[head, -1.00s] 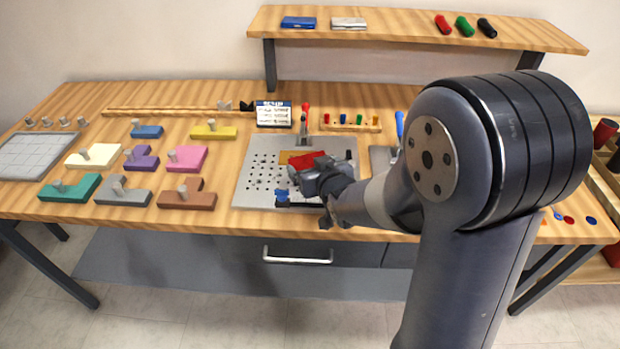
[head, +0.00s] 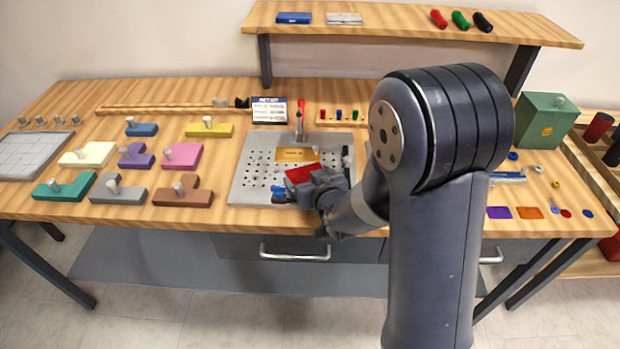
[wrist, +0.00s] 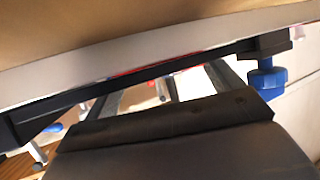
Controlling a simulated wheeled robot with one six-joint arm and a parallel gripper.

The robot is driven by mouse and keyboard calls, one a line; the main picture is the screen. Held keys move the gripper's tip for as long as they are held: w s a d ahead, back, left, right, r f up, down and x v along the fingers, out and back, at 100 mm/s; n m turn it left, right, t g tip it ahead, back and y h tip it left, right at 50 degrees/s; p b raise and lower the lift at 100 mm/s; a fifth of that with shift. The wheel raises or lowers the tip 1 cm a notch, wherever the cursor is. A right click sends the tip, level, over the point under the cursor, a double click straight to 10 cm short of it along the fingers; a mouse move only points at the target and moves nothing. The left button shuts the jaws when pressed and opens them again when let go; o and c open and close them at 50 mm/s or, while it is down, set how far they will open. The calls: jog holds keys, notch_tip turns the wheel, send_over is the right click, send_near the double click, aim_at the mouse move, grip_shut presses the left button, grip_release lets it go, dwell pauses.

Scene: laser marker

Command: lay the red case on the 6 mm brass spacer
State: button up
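The red case (head: 301,173) is in the head view, over the front part of the perforated metal plate (head: 246,185). It looks tilted, and its right end is at my gripper (head: 318,180). My gripper appears shut on that end, low over the plate's front right; its fingertips are partly hidden. The brass spacer (head: 296,154) lies on the plate just behind the case, with its upper face in view. In the wrist view, a thin red strip (wrist: 150,71) shows past a dark bar (wrist: 165,68), between my fingers (wrist: 165,92).
A dark bar with a blue knob (head: 278,190) is at the plate's front edge; the knob is close in the wrist view (wrist: 268,80). A red-handled clamp (head: 300,120) stands behind the spacer. Coloured blocks (head: 185,157) lie to the left. A green box (head: 545,120) stands at right.

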jog(key=shift+o, duration=0.6)
